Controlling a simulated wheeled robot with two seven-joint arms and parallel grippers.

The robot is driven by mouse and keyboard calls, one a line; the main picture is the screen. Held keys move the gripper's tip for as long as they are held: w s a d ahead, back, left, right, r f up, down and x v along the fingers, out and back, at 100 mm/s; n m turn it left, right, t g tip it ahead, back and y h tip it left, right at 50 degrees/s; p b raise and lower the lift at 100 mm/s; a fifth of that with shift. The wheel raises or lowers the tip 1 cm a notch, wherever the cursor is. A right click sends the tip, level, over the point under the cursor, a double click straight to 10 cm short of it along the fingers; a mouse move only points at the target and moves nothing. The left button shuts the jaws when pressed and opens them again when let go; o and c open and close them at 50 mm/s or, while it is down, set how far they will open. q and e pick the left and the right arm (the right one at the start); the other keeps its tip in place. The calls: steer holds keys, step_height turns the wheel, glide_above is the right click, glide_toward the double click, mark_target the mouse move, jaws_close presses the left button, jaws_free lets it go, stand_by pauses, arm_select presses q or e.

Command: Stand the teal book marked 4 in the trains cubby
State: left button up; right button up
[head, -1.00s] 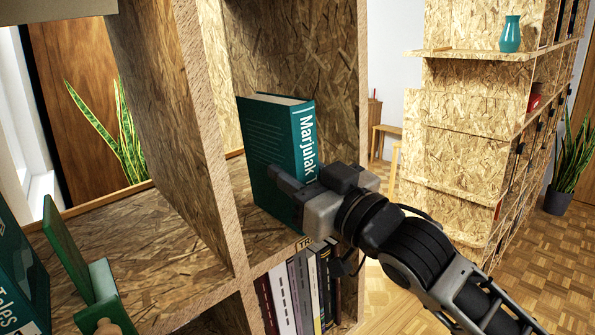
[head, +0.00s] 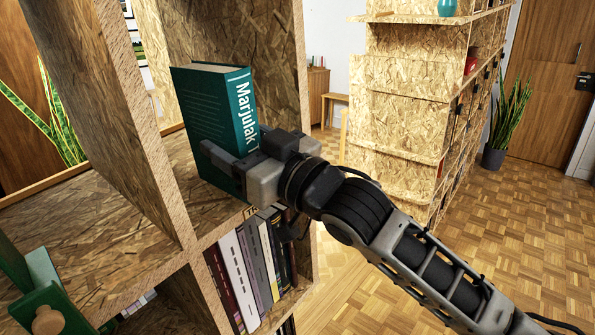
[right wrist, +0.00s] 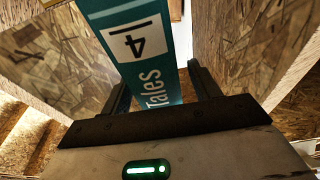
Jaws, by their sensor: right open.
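The teal book (head: 215,112) stands upright in a cubby of the OSB shelf, its spine facing out with "Marjulak" in white. In the right wrist view its spine (right wrist: 158,70) shows a white label with a 4. My right gripper (head: 232,158) is at the book's lower part, open, with one finger along each side of the spine; the far finger is mostly hidden in the head view. Whether the fingers touch the book I cannot tell. The trains label (head: 250,212) on the shelf edge below is mostly covered by my gripper. My left gripper is not in view.
Several books (head: 240,268) stand in the cubby below. Upright OSB panels (head: 118,110) flank the teal book, with free room beside it. A green object with a wooden knob (head: 47,320) sits at lower left. Another shelf unit (head: 395,130) stands to the right.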

steer(key=b+v, duration=0.3)
steer(key=v, duration=1.3)
steer(key=shift+r, duration=0.15)
steer(key=w+d+f+m+t+h, duration=0.1)
steer(key=d+f+m+h, duration=0.25)
steer(key=f, duration=0.65)
steer(key=w+d+f+m+t+h, duration=0.15)
steer(key=f+m+h, duration=0.25)
steer(key=f, duration=0.7)
steer(key=s+d+f+m+g+h, duration=0.1)
steer(key=s+d+f+g+h, duration=0.1)
steer(key=s+f, duration=0.5)
steer(key=s+d+f+m+g+h, duration=0.1)
steer(key=s+d+f+h, duration=0.3)
steer(key=f, duration=1.1)
steer(key=s+d, duration=0.2)
steer(key=s, duration=0.1)
steer(key=shift+g, duration=0.35)
